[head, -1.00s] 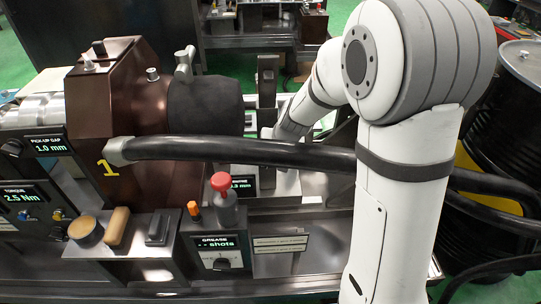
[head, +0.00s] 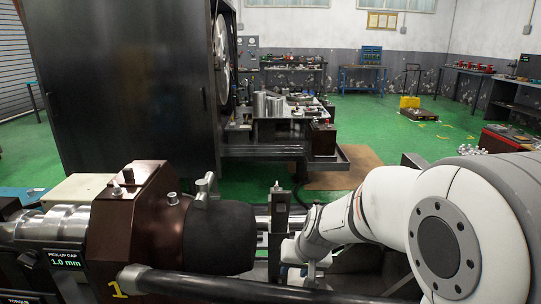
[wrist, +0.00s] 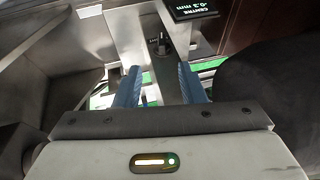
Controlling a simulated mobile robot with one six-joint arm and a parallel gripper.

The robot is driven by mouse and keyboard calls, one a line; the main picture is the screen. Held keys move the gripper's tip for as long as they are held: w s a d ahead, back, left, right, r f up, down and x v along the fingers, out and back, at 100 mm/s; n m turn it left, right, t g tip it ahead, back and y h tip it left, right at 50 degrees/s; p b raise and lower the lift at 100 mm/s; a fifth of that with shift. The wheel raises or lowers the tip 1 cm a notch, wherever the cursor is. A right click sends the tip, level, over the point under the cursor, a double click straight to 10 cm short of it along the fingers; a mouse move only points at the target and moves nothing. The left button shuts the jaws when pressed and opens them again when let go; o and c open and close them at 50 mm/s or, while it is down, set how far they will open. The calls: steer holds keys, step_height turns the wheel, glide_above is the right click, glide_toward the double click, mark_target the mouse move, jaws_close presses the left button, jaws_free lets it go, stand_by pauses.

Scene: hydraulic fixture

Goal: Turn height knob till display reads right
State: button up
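In the wrist view, a small dark knob (wrist: 161,46) sits on a grey metal bracket, with a tiny label beside it. Above it is a black display (wrist: 196,8), upside down and partly cut off, reading CENTRE and about -0.3 mm. My gripper (wrist: 160,76) is open, its two blue fingers apart with nothing between them. The knob lies a little beyond the fingertips, roughly centred between them; I see no contact. In the head view, the end of my arm is low beside an upright dark metal post (head: 278,220); the knob and this display do not show there.
A brown housing (head: 140,215) with a black rounded cover (head: 220,238) stands left of my arm. Another display (head: 65,258) reads PICK-UP GAP 1.0 mm. A dark cabinet (head: 120,90) and work benches stand behind.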

steer(key=s+d+r+p, duration=0.2)
steer(key=s+r+p, duration=0.2)
steer(key=s+r, duration=0.2)
steer(key=s+d+r+g+h+p, duration=0.1)
steer(key=s+d+r+p, duration=0.2)
steer(key=s+r, duration=0.3)
steer(key=s+d+r+h+p, duration=0.1)
steer(key=s+d+r+p, duration=0.2)
steer(key=s+r+p, duration=0.2)
step_height(320, 180, up, 4)
steer(key=shift+s+d+r+g+p, duration=0.1)
steer(key=shift+s+d+g+p, duration=0.2)
steer(key=shift+s, duration=0.8)
